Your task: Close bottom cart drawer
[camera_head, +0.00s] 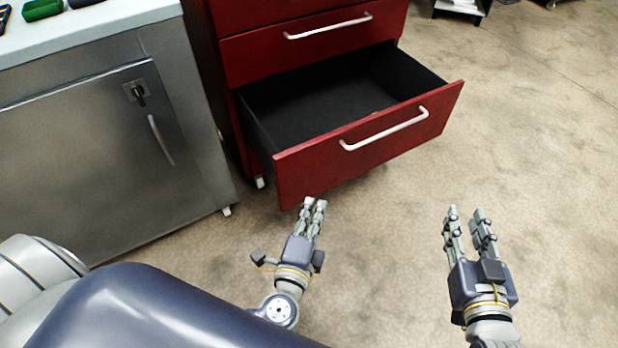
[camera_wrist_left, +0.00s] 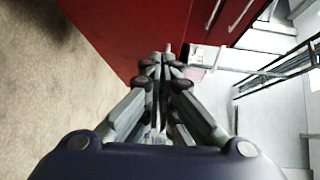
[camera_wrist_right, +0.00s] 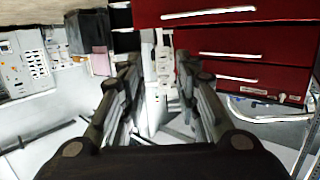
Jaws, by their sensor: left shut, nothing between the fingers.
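The bottom drawer (camera_head: 330,165) of the red cart (camera_head: 226,100) is pulled far out and its dark inside looks empty. Its red front carries a white bar handle (camera_head: 385,130). My left gripper (camera_head: 314,204) is shut and empty, with its fingertips close to the lower left part of the drawer front. I cannot tell whether they touch it. In the left wrist view the shut fingers (camera_wrist_left: 163,60) point toward a red surface. My right gripper (camera_head: 466,213) is open and empty, to the right of the drawer front and apart from it.
The drawer above (camera_head: 300,45) looks shut. A grey metal cabinet (camera_head: 100,150) with a white top stands close to the left of the cart. Shelving shows at the top right.

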